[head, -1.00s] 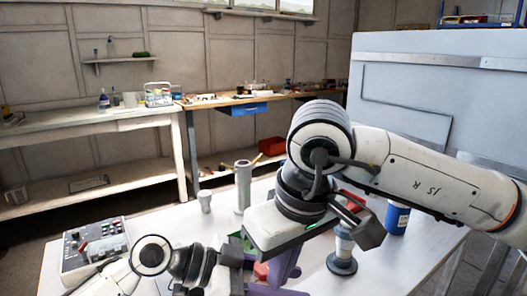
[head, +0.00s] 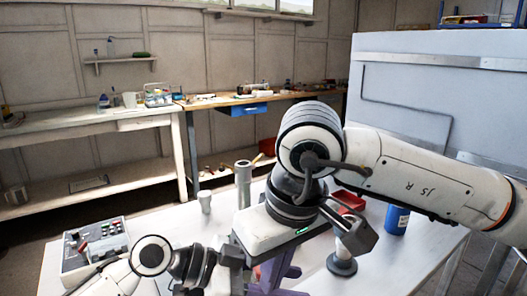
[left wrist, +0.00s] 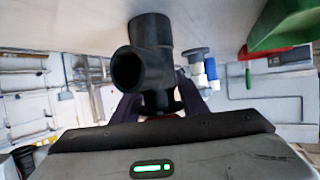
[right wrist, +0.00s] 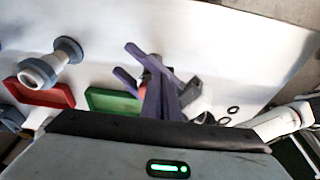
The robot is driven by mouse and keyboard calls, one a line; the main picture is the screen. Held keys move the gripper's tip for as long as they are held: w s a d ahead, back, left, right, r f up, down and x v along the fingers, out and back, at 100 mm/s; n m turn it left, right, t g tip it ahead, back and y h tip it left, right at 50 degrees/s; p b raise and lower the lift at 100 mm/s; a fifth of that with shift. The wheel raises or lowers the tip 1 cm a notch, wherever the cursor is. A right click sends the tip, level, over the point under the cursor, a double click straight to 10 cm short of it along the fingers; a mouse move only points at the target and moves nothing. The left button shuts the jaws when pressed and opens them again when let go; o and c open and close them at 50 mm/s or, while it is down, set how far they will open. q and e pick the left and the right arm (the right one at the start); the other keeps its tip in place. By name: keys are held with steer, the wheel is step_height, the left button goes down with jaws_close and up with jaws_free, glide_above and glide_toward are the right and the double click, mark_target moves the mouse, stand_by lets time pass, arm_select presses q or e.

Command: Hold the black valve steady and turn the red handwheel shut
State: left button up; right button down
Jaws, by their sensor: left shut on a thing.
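The black valve (left wrist: 148,65) fills the middle of the left wrist view, with an open pipe mouth facing the camera. My left gripper (left wrist: 158,98) is shut on it, with purple fingers beside its lower part. In the head view my left gripper comes in at the lower middle. A small red patch, likely the red handwheel (head: 257,272), shows low between the grippers, mostly hidden. My right gripper (head: 275,275) points down beside it. In the right wrist view its purple fingers (right wrist: 160,90) look close together near the left gripper's fingers; contact with the handwheel is unclear.
A flanged pipe piece (head: 342,258) stands right of my right gripper, with a red tray (head: 348,199) and blue bottle (head: 397,220) near it. A green tray (right wrist: 112,101) shows in the right wrist view. A grey cylinder (head: 243,186), cup (head: 204,201) and control box (head: 93,250) stand left.

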step_height(320, 180, up, 6)
steer(key=shift+s, duration=0.35)
steer(key=shift+d, duration=0.1)
stand_by(0.3)
step_height(320, 180, down, 6)
steer(key=w+d, duration=0.2)
steer(key=shift+d, duration=0.15)
stand_by(0.6)
steer(key=shift+w, duration=0.2)
stand_by(0.5)
